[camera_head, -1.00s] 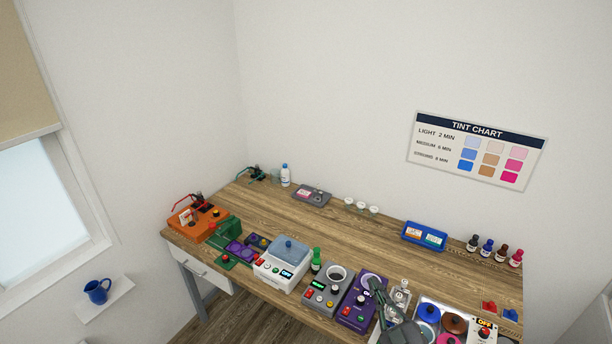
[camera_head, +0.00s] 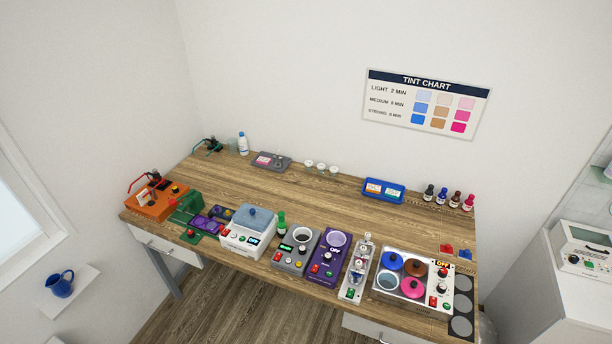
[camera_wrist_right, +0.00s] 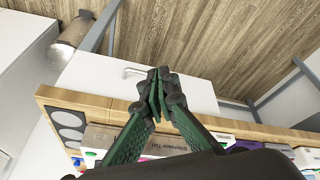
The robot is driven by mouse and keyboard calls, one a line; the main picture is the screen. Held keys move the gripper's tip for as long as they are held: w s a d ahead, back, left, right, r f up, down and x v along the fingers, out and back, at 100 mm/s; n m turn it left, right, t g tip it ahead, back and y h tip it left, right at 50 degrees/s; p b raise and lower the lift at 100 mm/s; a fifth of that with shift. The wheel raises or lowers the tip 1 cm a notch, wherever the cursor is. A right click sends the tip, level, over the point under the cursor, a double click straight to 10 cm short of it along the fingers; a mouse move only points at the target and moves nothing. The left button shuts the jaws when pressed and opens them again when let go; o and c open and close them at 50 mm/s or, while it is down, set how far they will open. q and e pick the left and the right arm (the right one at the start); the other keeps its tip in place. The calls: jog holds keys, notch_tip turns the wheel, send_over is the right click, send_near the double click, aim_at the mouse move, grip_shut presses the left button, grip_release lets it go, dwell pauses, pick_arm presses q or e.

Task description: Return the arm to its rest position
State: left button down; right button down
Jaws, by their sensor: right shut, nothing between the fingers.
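My right gripper (camera_wrist_right: 160,88) shows in the right wrist view, its green-and-black fingers closed together with nothing between them. In that view its tips lie in front of a white drawer (camera_wrist_right: 190,92) and the wooden table's edge (camera_wrist_right: 90,99). It appears clear of the tabletop devices. No arm shows in the head view now. My left gripper is in neither current view.
The wooden table (camera_head: 330,205) carries several devices along its front, including a white machine (camera_head: 248,236), a purple device (camera_head: 330,258) and a panel with coloured lids (camera_head: 410,276). Bottles (camera_head: 442,194) and a blue tray (camera_head: 383,190) stand behind. A metal bin (camera_wrist_right: 76,33) stands near the drawer.

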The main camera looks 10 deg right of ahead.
notch_tip(320, 180, down, 34)
jog(key=s+a+g+b, duration=0.1)
jog(key=s+b, duration=0.1)
jog(key=b, duration=0.4)
jog(key=s+f+g+b, duration=0.1)
jog(key=s+f+b, duration=0.1)
jog(key=s+f, duration=0.8)
jog(key=s+f+n+b, duration=0.1)
jog(key=s+f+b, duration=0.2)
jog(key=s+f, duration=0.7)
notch_tip(320, 180, down, 5)
jog(key=shift+a+r+g+y, duration=0.1)
jog(key=shift+a+g+y, duration=0.15)
jog(key=shift+g+y, duration=0.15)
